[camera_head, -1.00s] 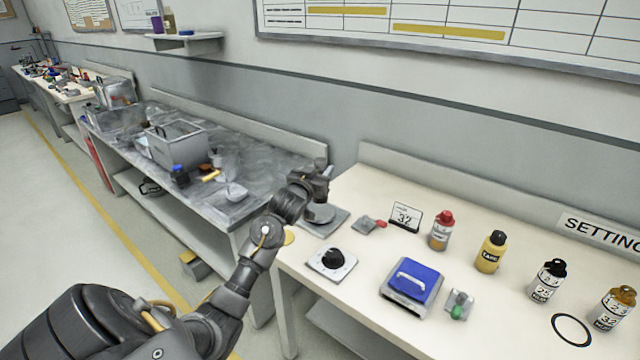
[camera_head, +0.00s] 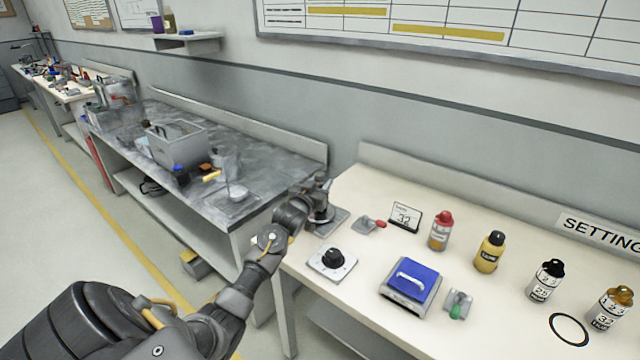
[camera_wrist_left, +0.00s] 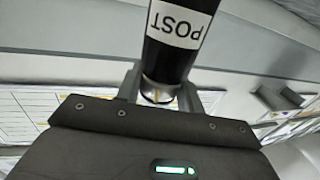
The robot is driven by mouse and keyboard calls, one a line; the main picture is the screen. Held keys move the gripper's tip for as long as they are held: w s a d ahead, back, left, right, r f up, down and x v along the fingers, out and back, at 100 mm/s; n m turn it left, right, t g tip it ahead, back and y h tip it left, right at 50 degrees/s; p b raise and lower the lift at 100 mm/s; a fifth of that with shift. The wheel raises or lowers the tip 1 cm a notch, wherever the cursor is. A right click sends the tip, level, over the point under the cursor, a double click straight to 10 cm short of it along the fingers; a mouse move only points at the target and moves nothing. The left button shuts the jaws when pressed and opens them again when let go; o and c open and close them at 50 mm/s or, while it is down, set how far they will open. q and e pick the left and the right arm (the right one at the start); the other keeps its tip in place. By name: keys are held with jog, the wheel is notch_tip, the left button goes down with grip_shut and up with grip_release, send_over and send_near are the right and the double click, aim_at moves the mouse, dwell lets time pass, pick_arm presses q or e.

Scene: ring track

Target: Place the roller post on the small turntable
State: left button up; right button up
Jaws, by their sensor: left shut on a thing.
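The roller post (camera_wrist_left: 178,45) is a dark cylinder with a white label reading POST, upside down in the left wrist view. My left gripper (camera_wrist_left: 160,92) is shut on its narrower metallic end. In the head view my left gripper (camera_head: 321,203) is at the small turntable, over its disc. The turntable's grey square base (camera_head: 338,221) shows beside the gripper at the table's left end. Most of the disc is hidden by my gripper, and I cannot tell whether the post touches it. My right gripper is not in view.
A dial box (camera_head: 332,260) stands in front of the turntable. A grey bench (camera_head: 240,160) adjoins on the left.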

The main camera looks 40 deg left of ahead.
pick_arm(q)
jog(key=shift+f, duration=0.1)
jog(key=o, duration=0.9)
jog(key=shift+o, duration=1.2)
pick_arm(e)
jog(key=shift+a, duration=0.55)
pick_arm(q)
jog(key=shift+r, duration=0.25)
jog(key=v, duration=1.2)
jog(key=shift+b, duration=0.45)
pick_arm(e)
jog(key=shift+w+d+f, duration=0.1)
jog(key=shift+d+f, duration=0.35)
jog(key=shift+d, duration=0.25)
pick_arm(q)
jog(key=shift+f, duration=0.1)
